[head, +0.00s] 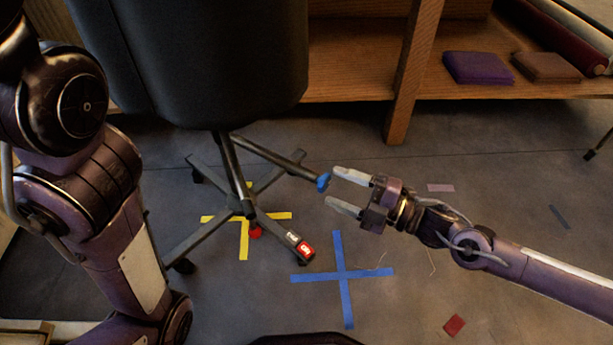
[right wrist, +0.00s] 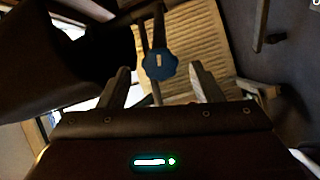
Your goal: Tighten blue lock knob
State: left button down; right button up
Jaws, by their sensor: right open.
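The blue lock knob (head: 324,181) sits at the end of a dark bar under the black seat or torso form (head: 190,60). In the right wrist view the knob (right wrist: 160,64) is a lobed blue disc with a small pale mark at its middle. My right gripper (head: 340,190) is open, its two pale fingers pointing left at the knob. In the right wrist view the knob shows between and beyond the fingertips (right wrist: 158,74), with no finger visibly touching it. My left arm stands at the left of the head view; its gripper is out of the frame.
A wheeled star base (head: 246,205) carries the black form and has a red switch (head: 306,249) on one leg. A blue tape cross (head: 342,272) and a yellow one (head: 243,246) mark the floor. A wooden shelf (head: 411,60) with folded cloths (head: 478,68) stands behind.

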aim_at(327, 185)
jog(key=b+x, duration=0.2)
jog(key=x, duration=0.2)
jog(key=shift+a+f, duration=0.1)
jog(key=shift+x, duration=0.8)
